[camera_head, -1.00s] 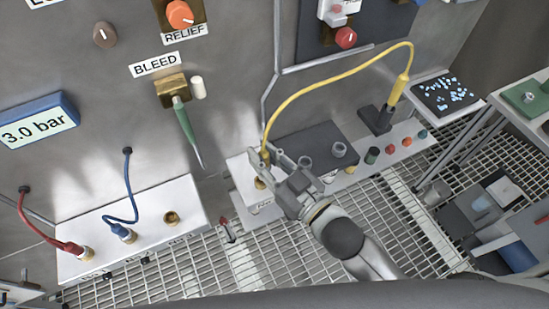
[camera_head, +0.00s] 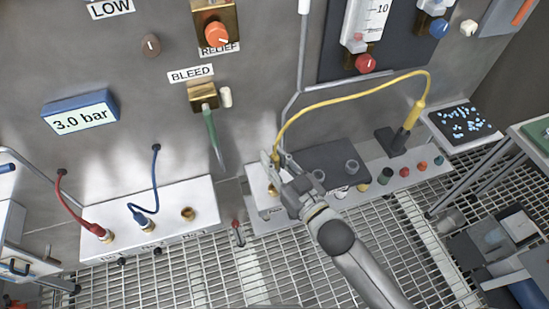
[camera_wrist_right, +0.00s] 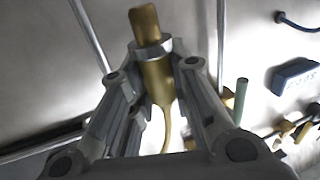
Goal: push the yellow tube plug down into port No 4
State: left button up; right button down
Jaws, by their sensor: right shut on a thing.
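My right gripper (camera_head: 275,165) is shut on the yellow tube plug, above the brass port (camera_head: 272,189) on a white block at the wall. The block's small label is too small to read surely. In the right wrist view the brass-yellow plug (camera_wrist_right: 156,72) sits between the fingers, with a pale collar around it. That view is upside down, and the plug's nose shows bare beyond the fingertips, against the grey wall. The yellow tube (camera_head: 350,95) arches right to a yellow end in a dark stand (camera_head: 396,140). My left gripper is out of view.
A dark block (camera_head: 335,160) with grey fittings stands just right of the gripper. The green bleed handle (camera_head: 215,140) hangs to the left. Another white block (camera_head: 165,245) carries red and blue hose plugs and an empty brass port (camera_head: 188,214). Metal grating lies in front.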

jog(key=shift+f+b, duration=0.6)
jog(key=shift+f, duration=0.25)
jog(key=shift+f+b, duration=1.4)
jog(key=shift+f, duration=0.6)
jog(key=shift+p, duration=0.65)
jog(key=shift+f+b, duration=1.1)
jog(key=shift+f, duration=0.55)
jog(key=c, duration=1.3)
grip_release()
jog(key=shift+o, duration=0.2)
jog(key=shift+s, duration=0.1)
